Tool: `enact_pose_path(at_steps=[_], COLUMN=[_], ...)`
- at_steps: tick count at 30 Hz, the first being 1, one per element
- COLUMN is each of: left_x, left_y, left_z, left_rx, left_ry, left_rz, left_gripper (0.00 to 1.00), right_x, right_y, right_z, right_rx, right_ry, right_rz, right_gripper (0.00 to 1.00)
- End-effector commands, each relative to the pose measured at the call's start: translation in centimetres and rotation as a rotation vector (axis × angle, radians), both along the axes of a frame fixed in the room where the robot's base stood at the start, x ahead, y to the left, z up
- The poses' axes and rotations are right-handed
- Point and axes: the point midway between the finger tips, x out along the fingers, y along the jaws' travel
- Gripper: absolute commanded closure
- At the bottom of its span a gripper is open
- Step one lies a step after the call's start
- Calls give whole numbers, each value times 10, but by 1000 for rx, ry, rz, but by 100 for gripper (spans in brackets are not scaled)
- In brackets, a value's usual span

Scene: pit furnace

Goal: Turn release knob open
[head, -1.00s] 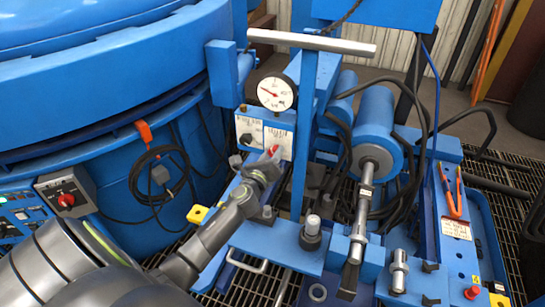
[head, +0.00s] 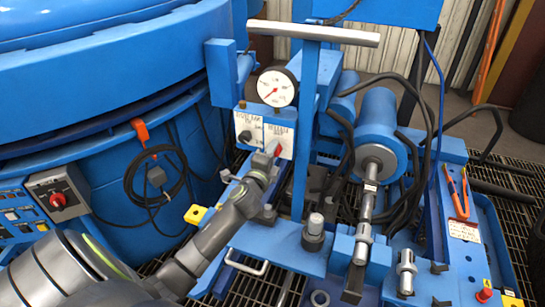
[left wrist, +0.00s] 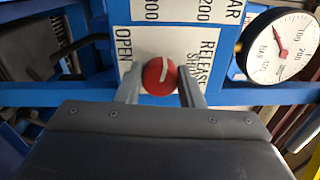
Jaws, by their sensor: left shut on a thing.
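The red release knob (left wrist: 158,75) has a white pointer line and sits on a white label plate, with "OPEN" printed to its left and "RELEASE" and "SHUT" to its right in the left wrist view. My left gripper (left wrist: 161,88) is shut on the knob, one finger on each side. In the head view the red knob (head: 278,150) shows at the tip of my left gripper (head: 271,157), on the front of the blue valve block. My right gripper is not in view.
A round pressure gauge (head: 277,87) stands just above the plate. A black knob (head: 245,137) is left of the red one. A tall blue post with a grey T-bar (head: 313,33) rises close on the right. The blue furnace (head: 100,110) fills the left.

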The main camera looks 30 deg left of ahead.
Motion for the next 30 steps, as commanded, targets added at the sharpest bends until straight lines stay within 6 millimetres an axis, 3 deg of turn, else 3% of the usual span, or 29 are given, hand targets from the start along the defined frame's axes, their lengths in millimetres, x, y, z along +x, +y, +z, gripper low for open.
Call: enact_pose_path(at_steps=[6,15,30], left_x=[0,0,0], left_y=[0,0,0], left_z=[-3,-3,-2], left_rx=[-192,-395,-512], left_ry=[-46,-93,-121], left_rz=[1,0,2], left_gripper=[89,89,89], right_x=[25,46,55], right_y=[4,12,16], right_z=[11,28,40], right_rx=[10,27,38], right_ry=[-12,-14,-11], right_rz=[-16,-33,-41], right_gripper=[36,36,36])
